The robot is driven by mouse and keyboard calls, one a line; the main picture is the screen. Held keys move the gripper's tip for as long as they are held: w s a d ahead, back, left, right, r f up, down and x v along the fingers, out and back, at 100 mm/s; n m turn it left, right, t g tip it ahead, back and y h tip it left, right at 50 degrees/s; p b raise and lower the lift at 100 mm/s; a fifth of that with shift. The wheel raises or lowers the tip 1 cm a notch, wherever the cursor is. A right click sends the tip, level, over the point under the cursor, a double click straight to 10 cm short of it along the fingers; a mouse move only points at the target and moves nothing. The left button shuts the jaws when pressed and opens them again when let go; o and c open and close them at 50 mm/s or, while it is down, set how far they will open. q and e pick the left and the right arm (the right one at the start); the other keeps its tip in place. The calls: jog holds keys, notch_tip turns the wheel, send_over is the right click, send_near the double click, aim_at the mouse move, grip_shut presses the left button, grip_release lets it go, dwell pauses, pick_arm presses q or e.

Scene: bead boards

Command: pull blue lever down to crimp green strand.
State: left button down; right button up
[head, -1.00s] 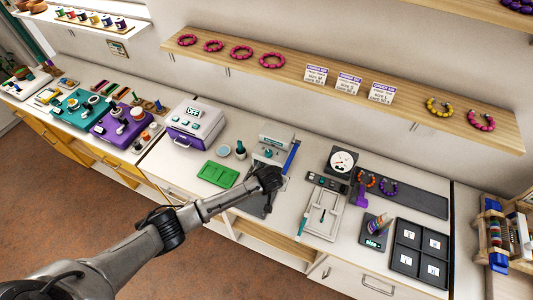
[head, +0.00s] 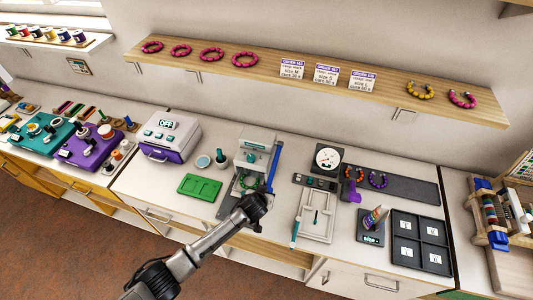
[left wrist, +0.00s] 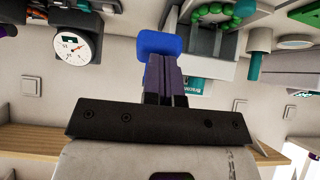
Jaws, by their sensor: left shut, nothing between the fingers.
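The crimp press (head: 256,142) is a grey unit on the counter, with a long blue lever (head: 275,160) on its right side. The green strand (head: 249,181) is a loop of round beads at the front of the press; it also shows at the top of the left wrist view (left wrist: 215,13). My left gripper (head: 257,203) is shut and empty, in front of the press near the lever's lower end. In the left wrist view my closed fingers (left wrist: 166,75) overlap the lever's blue end (left wrist: 160,43); I cannot tell whether they touch. My right gripper is not in view.
A green tray (head: 200,186) lies left of the press, and a purple-and-white box (head: 170,137) stands beyond it. To the right are a dial gauge (head: 327,157), a white tray (head: 317,215) and a dark sectioned tray (head: 420,242). A bracelet shelf (head: 300,75) hangs above.

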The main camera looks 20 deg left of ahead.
pick_arm(q)
jog(key=shift+s+a+f, duration=0.2)
jog(key=shift+s+f, duration=0.1)
jog(key=shift+f, duration=0.25)
jog(key=w+r+p+v, duration=0.1)
jog(key=p+v, duration=0.4)
jog(key=v, duration=0.9)
jog(key=shift+w+d+r, duration=0.2)
jog(key=shift+w+r, duration=0.05)
jog(key=shift+w, duration=0.05)
